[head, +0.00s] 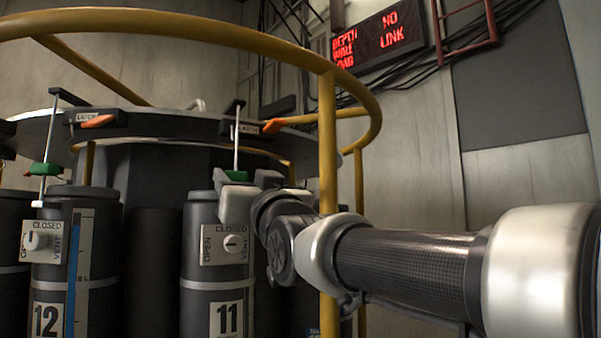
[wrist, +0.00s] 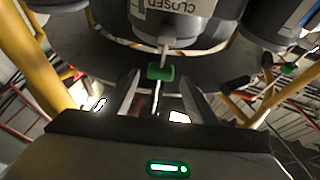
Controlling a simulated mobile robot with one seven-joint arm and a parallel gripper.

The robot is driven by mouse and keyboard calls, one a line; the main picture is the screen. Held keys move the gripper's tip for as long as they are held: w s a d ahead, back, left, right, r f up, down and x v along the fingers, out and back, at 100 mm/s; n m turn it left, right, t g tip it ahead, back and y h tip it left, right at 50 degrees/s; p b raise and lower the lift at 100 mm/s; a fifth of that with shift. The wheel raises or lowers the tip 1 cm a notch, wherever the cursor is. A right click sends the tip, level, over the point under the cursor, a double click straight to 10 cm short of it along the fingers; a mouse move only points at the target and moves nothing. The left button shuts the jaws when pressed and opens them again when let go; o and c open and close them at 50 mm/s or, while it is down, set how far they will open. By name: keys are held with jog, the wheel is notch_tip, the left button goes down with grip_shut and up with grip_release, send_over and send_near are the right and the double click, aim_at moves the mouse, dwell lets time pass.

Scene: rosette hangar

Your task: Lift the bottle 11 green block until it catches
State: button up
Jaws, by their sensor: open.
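Bottle 11 (head: 212,275) is a dark grey cylinder with a grey band and a white number label. Its green block (head: 237,175) sits low on a thin upright rod, just above the bottle's top. My gripper (head: 232,186) is at the block, with its body in front of the bottle's upper right. In the wrist view, the green block (wrist: 160,72) lies between the tips of my open gripper (wrist: 159,84), with the rod running between the fingers. Whether either finger touches it I cannot tell. An orange latch (head: 273,126) is on the platform edge above.
Bottle 12 (head: 58,270) stands at left with its own green block (head: 44,169) on a rod. A yellow rail (head: 327,150) with an upright post passes close behind my arm. The round platform (head: 160,126) overhangs the bottles. A red-lettered sign (head: 378,38) hangs behind.

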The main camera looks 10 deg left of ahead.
aim_at(238, 175)
jog(key=shift+p+x, duration=1.35)
jog(key=shift+x, duration=0.1)
jog(key=shift+f+b, duration=0.1)
jog(key=shift+b, duration=0.2)
